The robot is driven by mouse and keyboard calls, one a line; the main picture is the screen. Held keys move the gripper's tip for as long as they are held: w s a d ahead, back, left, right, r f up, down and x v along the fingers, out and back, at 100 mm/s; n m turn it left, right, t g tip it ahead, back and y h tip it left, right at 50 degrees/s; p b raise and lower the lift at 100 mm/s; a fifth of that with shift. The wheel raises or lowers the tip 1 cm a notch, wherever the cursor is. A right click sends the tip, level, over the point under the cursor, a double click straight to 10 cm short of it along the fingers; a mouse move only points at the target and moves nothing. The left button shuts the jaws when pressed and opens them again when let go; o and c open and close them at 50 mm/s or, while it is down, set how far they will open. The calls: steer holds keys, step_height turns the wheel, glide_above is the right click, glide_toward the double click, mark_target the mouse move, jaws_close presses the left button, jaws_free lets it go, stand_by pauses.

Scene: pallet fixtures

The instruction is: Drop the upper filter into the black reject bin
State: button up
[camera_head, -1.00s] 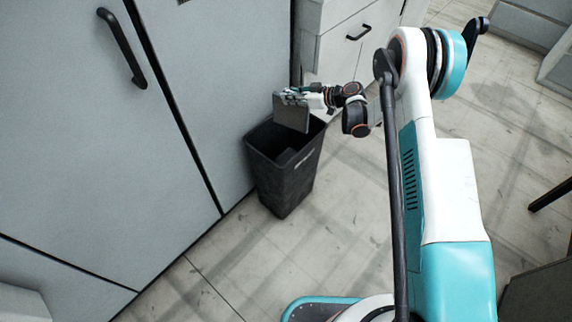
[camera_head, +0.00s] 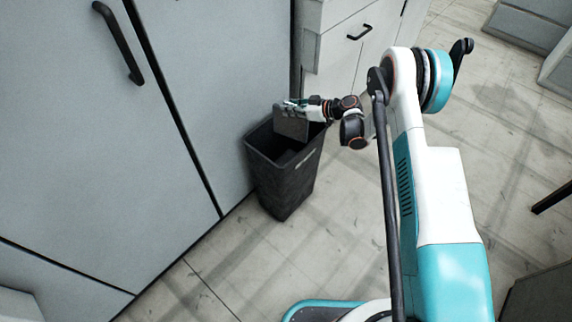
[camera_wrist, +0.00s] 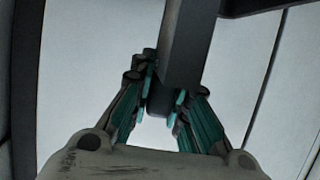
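The filter is a dark grey flat panel (camera_head: 291,122), held tilted at the mouth of the black reject bin (camera_head: 285,187), near its back rim. Its lower part overlaps the bin's opening in the head view. My gripper (camera_head: 303,104) is shut on the panel's upper edge. In the wrist view, the fingers of my gripper (camera_wrist: 165,85) close on both sides of a dark bar, which looks like the filter (camera_wrist: 187,45) seen edge-on. The bin's floor is in shadow, and I cannot tell what lies in it.
A grey cabinet (camera_head: 70,150) with a black handle (camera_head: 120,45) stands close to the left of the bin. A white drawer unit (camera_head: 335,45) stands behind it. The tiled floor (camera_head: 250,265) in front of the bin is clear.

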steer(key=o, duration=0.5)
steer(key=v, duration=1.2)
